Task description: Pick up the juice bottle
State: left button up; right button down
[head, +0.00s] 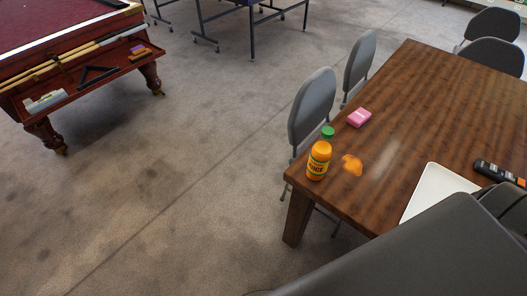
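The juice bottle (318,164) stands upright near the left corner of the wooden table (410,110). It is orange with a yellow label. A small green round thing (327,132) shows just behind its top; I cannot tell whether it is a cap or a separate object. Neither of my grippers is in the head view.
An orange patch or object (352,164) lies right of the bottle, and a pink box (359,117) behind. A white tray (438,190) and black remote (498,173) lie nearer. Grey chairs (313,105) flank the table; another (430,255) blocks the near side.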

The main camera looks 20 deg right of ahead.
aim_at(321, 153)
jog(key=u, duration=0.5)
jog(key=k, duration=1.7)
jog(key=z, duration=1.95)
jog(key=i, duration=0.5)
jog(key=z, duration=0.1)
